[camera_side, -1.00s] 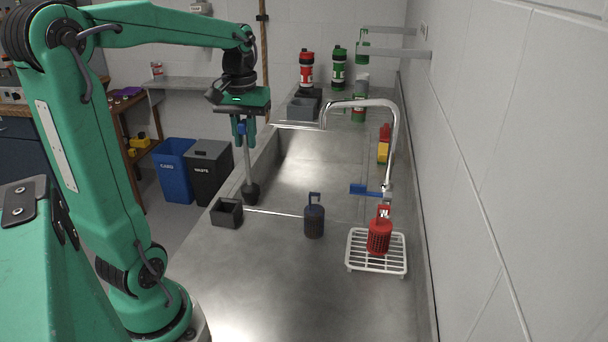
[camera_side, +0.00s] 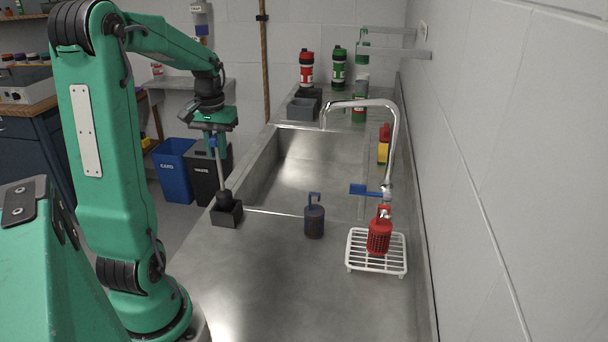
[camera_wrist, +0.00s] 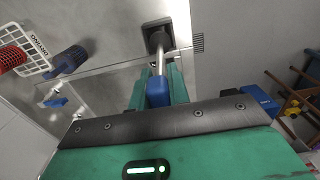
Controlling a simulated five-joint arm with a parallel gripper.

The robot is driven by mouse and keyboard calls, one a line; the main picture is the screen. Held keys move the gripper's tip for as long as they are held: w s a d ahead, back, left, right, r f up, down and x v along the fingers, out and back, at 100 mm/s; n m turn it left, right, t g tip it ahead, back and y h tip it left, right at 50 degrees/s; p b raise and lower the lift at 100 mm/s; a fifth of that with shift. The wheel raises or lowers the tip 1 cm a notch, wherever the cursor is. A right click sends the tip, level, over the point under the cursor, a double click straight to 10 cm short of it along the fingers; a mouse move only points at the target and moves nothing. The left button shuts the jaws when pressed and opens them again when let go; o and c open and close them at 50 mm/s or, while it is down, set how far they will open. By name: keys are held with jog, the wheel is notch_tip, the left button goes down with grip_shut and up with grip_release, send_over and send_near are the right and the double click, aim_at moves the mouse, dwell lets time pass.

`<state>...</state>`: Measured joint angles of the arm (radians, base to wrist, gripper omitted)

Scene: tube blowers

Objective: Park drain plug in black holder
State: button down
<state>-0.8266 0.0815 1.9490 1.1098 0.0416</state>
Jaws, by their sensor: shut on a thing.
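The drain plug is a black plug (camera_side: 224,199) on a grey rod with a blue grip. My gripper (camera_side: 214,146) is shut on the rod's blue grip, which shows in the wrist view (camera_wrist: 158,92). The rod hangs down, slightly tilted in the side view. The black holder (camera_side: 227,216) is a small open box on the counter's left edge, left of the sink's near end. The plug's lower end is at the holder's opening and hides most of it. I cannot tell whether it rests on the bottom. The wrist view also shows the holder (camera_wrist: 157,27) around the plug.
A dark blue basket (camera_side: 314,220) stands on the counter right of the holder. A red basket (camera_side: 379,236) sits on a white rack (camera_side: 356,262) farther right. The faucet (camera_side: 392,150) arches over the sink (camera_side: 310,170). The near counter is clear.

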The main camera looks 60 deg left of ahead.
jog(key=shift+f, duration=2.15)
jog(key=c, duration=1.3)
grip_release()
jog(key=shift+c, duration=0.2)
notch_tip(320, 180, up, 12)
jog(key=shift+r, duration=0.15)
